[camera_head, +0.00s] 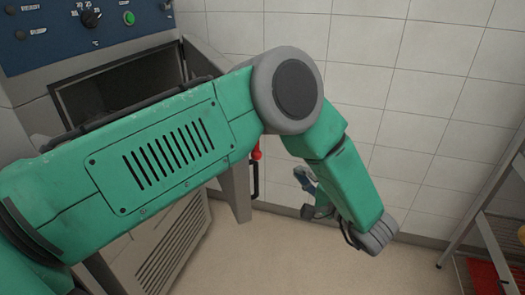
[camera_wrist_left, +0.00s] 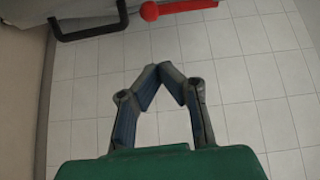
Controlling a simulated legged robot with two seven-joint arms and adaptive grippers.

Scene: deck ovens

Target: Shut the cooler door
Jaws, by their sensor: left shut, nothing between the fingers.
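The cooler door looks like the grey panel (camera_head: 240,197) that stands out from the front of the unit, seen nearly edge-on and mostly hidden behind my left arm. A black handle (camera_head: 255,183) and a red ball (camera_head: 257,154) show on its right side. In the left wrist view, the black handle (camera_wrist_left: 88,31) and red ball (camera_wrist_left: 149,11) are at the top edge. My left gripper (camera_head: 304,177) is to the right of the handle, apart from it. Its fingertips (camera_wrist_left: 158,68) meet with nothing between them. My right gripper is not in view.
The unit has a blue control panel (camera_head: 90,25) with knobs and a green button, a dark opening (camera_head: 120,85) and a louvred lower front (camera_head: 175,250). A tiled wall (camera_head: 420,80) stands behind. A metal rack (camera_head: 490,190) is at the right edge. Floor (camera_head: 310,260) between is clear.

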